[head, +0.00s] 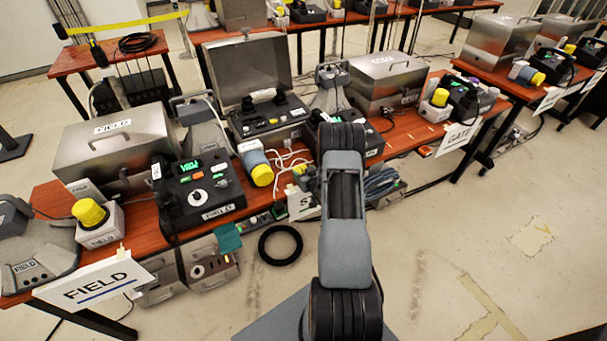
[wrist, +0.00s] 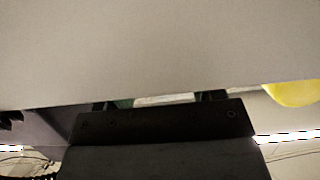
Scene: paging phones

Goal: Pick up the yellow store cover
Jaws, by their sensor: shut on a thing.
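In the head view, a small patch of yellow (head: 302,170) shows just left of my arm, above a white card (head: 303,205) lettered with an S. The arm hides the rest of both. I cannot tell if this yellow is the store cover. My gripper (wrist: 160,99) is hidden in the head view. In the wrist view its dark fingers stand apart, with a pale thing between them that I cannot identify. A pale flat surface (wrist: 150,50) very close to the camera hides the upper part. A rounded yellow thing (wrist: 292,93) shows right of the fingers, apart from them.
Yellow covers also sit on the FIELD box (head: 99,236) at left and the GATE box (head: 435,112) at right. A black ring (head: 264,249) lies below. Floor at right is open.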

